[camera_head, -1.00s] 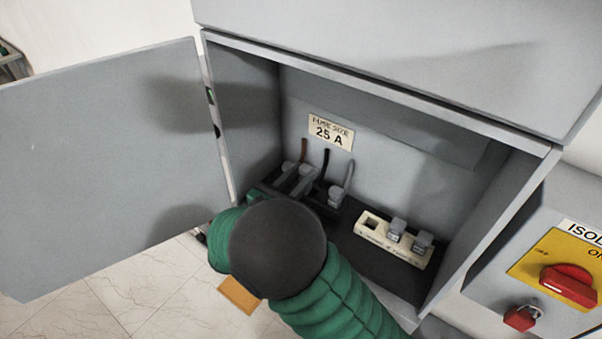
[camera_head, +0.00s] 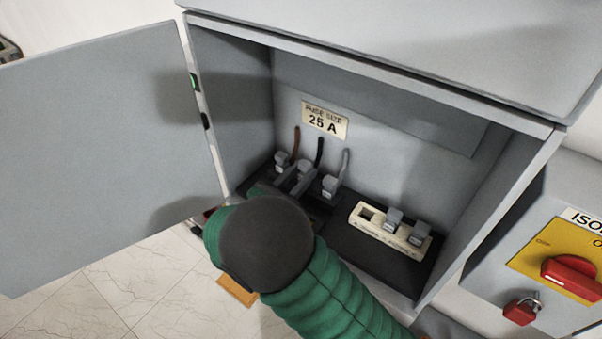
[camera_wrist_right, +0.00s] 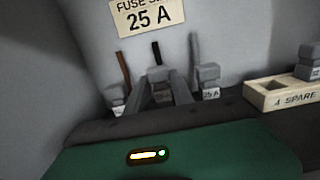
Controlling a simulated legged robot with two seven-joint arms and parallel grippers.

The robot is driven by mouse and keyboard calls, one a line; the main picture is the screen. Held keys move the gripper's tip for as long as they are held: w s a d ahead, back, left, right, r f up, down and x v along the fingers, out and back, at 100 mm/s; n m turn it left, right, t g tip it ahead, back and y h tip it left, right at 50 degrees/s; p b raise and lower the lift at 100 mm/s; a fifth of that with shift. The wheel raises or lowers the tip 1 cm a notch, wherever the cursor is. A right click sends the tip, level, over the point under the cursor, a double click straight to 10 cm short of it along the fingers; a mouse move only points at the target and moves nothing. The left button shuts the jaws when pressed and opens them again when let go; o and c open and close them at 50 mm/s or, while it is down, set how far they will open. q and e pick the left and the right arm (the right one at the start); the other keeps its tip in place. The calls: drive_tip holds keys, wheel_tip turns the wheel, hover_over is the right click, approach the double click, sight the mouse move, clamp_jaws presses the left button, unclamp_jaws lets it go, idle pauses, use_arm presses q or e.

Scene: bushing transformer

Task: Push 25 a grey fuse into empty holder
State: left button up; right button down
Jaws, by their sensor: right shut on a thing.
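My right gripper (camera_head: 297,183) reaches into the open grey cabinet, past my dark wrist and green arm. It is shut on the middle grey fuse (camera_head: 304,171), below the black wire. In the right wrist view my two fingers (camera_wrist_right: 163,92) flank this fuse (camera_wrist_right: 157,74). It stands in the row of holders, between a left grey fuse (camera_head: 282,159) below the brown wire and a right grey fuse (camera_head: 330,186) below the grey wire. How deep the middle fuse sits cannot be told. My wrist hides part of the fuse base. My left gripper is not in view.
A cream spare rack (camera_head: 357,222) on the cabinet floor holds two grey fuses and has one empty slot. A "25 A" label (camera_head: 324,121) is on the back wall. The open door (camera_head: 100,150) stands left; a red isolator switch (camera_head: 570,278) is right.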

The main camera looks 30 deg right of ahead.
drive_tip(key=shift+w+f, duration=0.1)
drive_tip(key=shift+f, duration=0.15)
drive_tip(key=c, duration=1)
unclamp_jaws()
